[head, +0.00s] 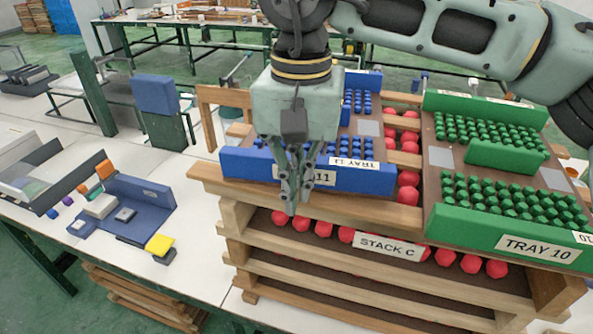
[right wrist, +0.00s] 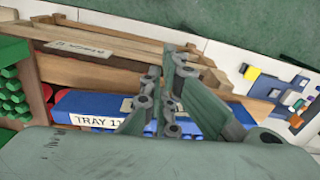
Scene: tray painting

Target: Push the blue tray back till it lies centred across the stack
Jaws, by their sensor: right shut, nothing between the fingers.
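The blue tray (head: 235,162), labelled TRAY 11 and holding blue pieces, lies on top of the wooden stack (head: 330,202), left of the green tray. Its front wall also shows in the right wrist view (right wrist: 75,101). The stack carries a STACK C label and has red pieces on its layers. My right gripper (head: 293,207) points down in front of the blue tray's front wall, fingers shut and empty, hiding part of the wall and label. I cannot tell whether the fingers touch the wall. The fingers also show in the right wrist view (right wrist: 176,68). My left gripper is not in view.
A green tray (head: 470,229), labelled TRAY 10 and full of green pieces, sits on the right of the stack, with red pieces showing in the gap. On the white table to the left are a blue holder (head: 146,194) and a yellow block (head: 159,244).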

